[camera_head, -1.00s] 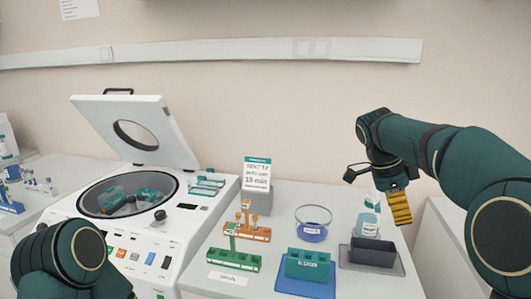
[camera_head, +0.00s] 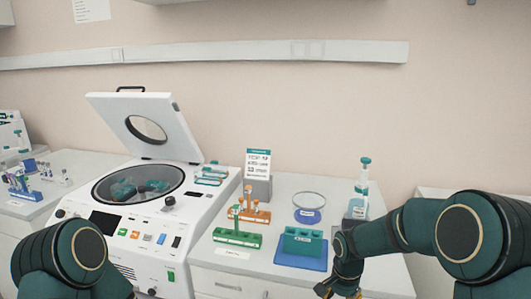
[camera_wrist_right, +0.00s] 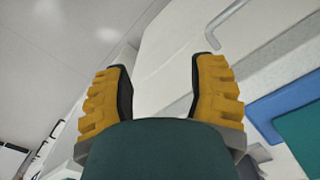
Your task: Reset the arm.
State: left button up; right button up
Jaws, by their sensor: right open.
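My right arm (camera_head: 410,230) comes in from the right in the head view, bent low in front of the right bench. My right gripper (camera_head: 343,291) points down at the bottom edge of that view, partly cut off. In the right wrist view its two yellow fingers (camera_wrist_right: 160,95) are apart with nothing between them. My left arm (camera_head: 72,262) shows at the lower left, but its gripper is out of view.
A centrifuge (camera_head: 150,215) with its lid up stands left of the right bench. The bench holds a green rack (camera_head: 237,239), an orange rack, a blue tray (camera_head: 290,259) with a teal block, a glass dish (camera_head: 309,215) and a pump bottle (camera_head: 357,205).

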jog(key=s+a+f+n+y, duration=0.2)
jog(key=s+a+f+n, duration=0.2)
jog(key=s+f, duration=0.4)
jog(key=s+a+f+n+t+y, duration=0.1)
jog(key=s+a+f+n, duration=0.3)
jog(key=s+f, duration=0.4)
jog(key=s+a, duration=0.1)
jog(key=s, duration=0.3)
jog(key=shift+s+a+t+y, duration=0.3)
jog(key=shift+s+y, duration=0.1)
